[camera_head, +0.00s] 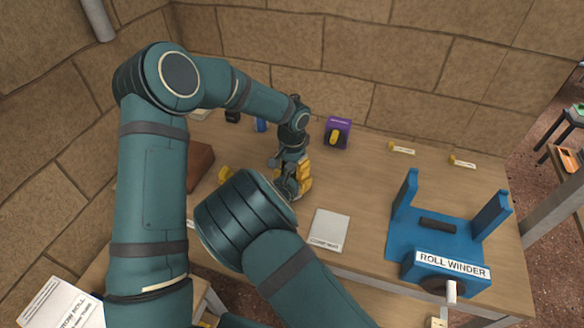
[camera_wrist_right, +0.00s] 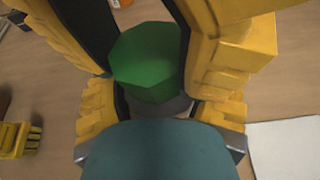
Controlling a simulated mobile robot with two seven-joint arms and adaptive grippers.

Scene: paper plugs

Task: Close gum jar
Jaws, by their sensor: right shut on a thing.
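My right gripper (camera_head: 304,180) has yellow fingers and is low over the middle of the wooden table. In the right wrist view its fingers (camera_wrist_right: 150,75) are shut on either side of a green faceted lid (camera_wrist_right: 148,58). A dark grey part (camera_wrist_right: 172,104) shows just under the lid. Whether the lid is seated on a jar cannot be told, as the fingers and my wrist hide what lies below. Yellow finger-like parts (camera_head: 224,175), possibly my left gripper, show to the left in the head view, partly hidden by my arm; similar yellow parts show at the wrist view's left edge.
A white card (camera_head: 328,230) lies right of the right gripper. A blue roll winder (camera_head: 435,245) stands on the right of the table. A purple box (camera_head: 337,132) stands at the back, with small yellow-labelled items (camera_head: 402,149) further right. A brown object (camera_head: 200,163) is at left.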

